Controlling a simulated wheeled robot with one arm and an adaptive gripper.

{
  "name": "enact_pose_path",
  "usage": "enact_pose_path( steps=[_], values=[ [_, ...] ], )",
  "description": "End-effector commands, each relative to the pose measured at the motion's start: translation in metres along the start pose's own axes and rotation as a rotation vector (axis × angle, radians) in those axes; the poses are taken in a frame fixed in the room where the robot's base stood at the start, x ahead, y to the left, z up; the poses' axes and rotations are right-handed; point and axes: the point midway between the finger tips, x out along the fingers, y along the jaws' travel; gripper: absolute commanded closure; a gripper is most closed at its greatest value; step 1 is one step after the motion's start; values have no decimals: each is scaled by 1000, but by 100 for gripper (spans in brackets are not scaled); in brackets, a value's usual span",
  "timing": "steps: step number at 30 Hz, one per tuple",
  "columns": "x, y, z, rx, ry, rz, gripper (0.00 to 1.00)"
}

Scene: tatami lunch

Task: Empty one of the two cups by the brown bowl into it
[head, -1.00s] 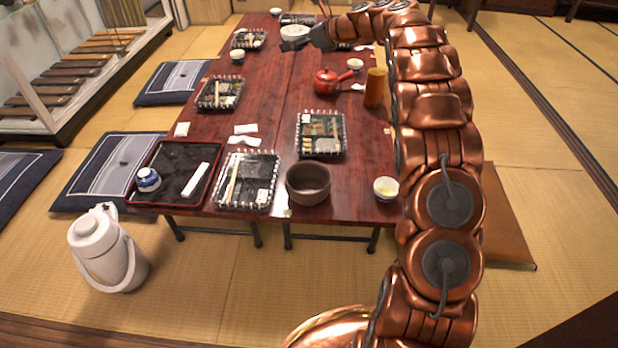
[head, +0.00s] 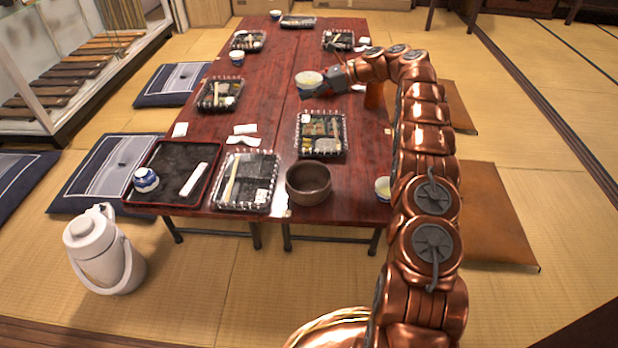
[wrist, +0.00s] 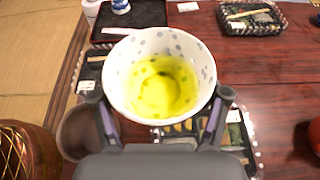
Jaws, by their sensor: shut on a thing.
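My gripper (head: 326,80) is shut on a white cup (head: 306,77) with grey dots, held over the middle of the table. In the wrist view the cup (wrist: 117,80) sits between the two fingers (wrist: 159,95), with yellow-green liquid inside. It looks about upright. The brown bowl (head: 309,187) stands at the table's near edge, below and apart from the held cup. In the wrist view a dark bowl (wrist: 72,136) shows partly behind the left finger. Another white cup (head: 382,187) with yellowish liquid stands right of the brown bowl, partly hidden by my arm.
A lunch tray (head: 343,134) lies behind the bowl and another (head: 222,194) lies left of it. A dark tray (head: 158,163) holds a blue-and-white cup (head: 146,179). A red pot (wrist: 315,137) shows at the wrist view's right edge. Bare tabletop (head: 275,120) lies between.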

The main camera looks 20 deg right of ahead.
Motion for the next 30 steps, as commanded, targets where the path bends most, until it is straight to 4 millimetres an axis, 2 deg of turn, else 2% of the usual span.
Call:
enact_pose_path(
  steps=[11,21,25,30],
  values=[
    [2,24,-87,-54,-1,135,66],
    [-6,54,-173,-101,-2,246,66],
    [-8,62,-194,-112,-1,269,66],
    [-9,67,-206,-119,-1,281,66]
  ],
)
